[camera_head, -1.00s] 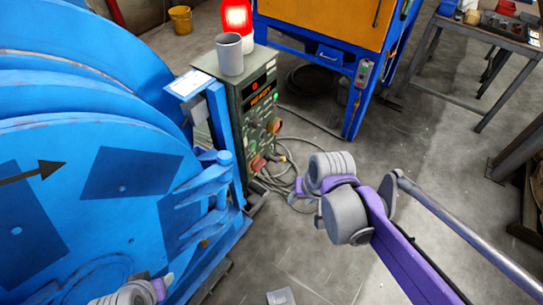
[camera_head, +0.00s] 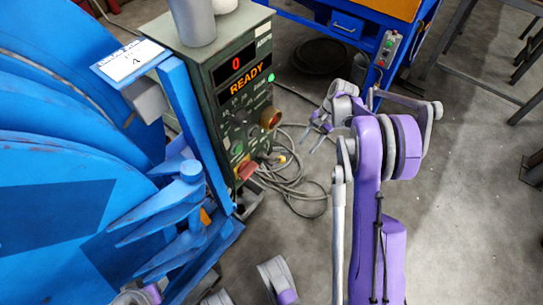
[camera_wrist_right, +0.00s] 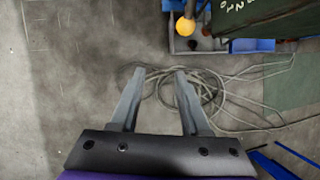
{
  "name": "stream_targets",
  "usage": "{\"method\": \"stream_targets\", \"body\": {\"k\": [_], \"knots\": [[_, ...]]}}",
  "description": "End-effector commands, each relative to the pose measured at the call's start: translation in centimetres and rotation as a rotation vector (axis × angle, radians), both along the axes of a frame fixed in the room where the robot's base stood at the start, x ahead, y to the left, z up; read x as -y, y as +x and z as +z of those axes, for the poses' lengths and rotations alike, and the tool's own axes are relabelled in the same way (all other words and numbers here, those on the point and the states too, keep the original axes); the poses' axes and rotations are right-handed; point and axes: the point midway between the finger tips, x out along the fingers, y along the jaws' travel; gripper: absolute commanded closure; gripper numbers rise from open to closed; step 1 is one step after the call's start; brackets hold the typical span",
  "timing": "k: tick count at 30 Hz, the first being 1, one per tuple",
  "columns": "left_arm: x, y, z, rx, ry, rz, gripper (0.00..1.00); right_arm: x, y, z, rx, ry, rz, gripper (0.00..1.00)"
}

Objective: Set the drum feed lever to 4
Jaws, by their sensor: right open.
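The drum control cabinet (camera_head: 228,75) is dark green, with a lit display showing 0 and READY. A small yellow-orange ball knob (camera_head: 282,159) shows low at its right side. In the right wrist view a yellow ball knob (camera_wrist_right: 185,27) on a short stem stands beside the cabinet's green side (camera_wrist_right: 262,18), which carries white digits including 1 and 2. This looks like the feed lever; its setting is unclear. My right gripper (camera_head: 313,140) is open and empty, right of the cabinet and apart from it. Its fingers (camera_wrist_right: 159,72) point toward the cabinet, short of the knob.
The big blue drum machine (camera_head: 60,190) fills the left, with a sign (camera_head: 130,60) on its frame. Loose grey cables (camera_head: 295,185) lie on the floor by the cabinet. A grey cup (camera_head: 192,20) stands on top. A blue-framed machine (camera_head: 345,25) stands behind.

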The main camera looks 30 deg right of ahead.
Motion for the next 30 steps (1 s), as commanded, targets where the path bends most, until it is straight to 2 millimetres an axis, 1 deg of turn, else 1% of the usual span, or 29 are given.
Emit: {"method": "stream_targets", "body": {"k": [2,5,15,19,20,21,24,30], "knots": [[0.0,0.0,-0.1,0.0,0.0,0.0,0.5,-0.7,0.0,0.0,-0.001,0.002,0.002,0.54],[0.0,0.0,-0.4,-0.001,0.0,0.0,0.5,-2.2,0.1,0.0,0.0,0.002,0.004,0.54],[0.0,0.3,-1.7,-0.004,0.0,0.0,0.5,-9.5,0.6,0.0,0.0,0.0,0.006,0.54],[0.0,0.3,-2.1,-0.005,0.0,0.0,0.5,-11.9,0.8,0.0,0.001,0.0,0.005,0.54],[0.0,0.3,-2.2,-0.005,0.0,0.0,0.5,-12.3,0.8,-0.1,0.001,0.0,0.005,0.54],[0.0,0.4,-2.4,-0.005,0.0,0.0,0.5,-12.3,0.9,-0.9,0.0,0.0,0.003,0.54],[0.0,0.4,-2.7,-0.006,0.0,0.0,0.5,-12.7,0.9,-1.9,0.0,0.0,0.003,0.54],[0.0,0.4,-2.8,-0.006,0.0,0.0,0.5,-13.1,0.9,-2.6,0.001,-0.001,0.002,0.54]]}}
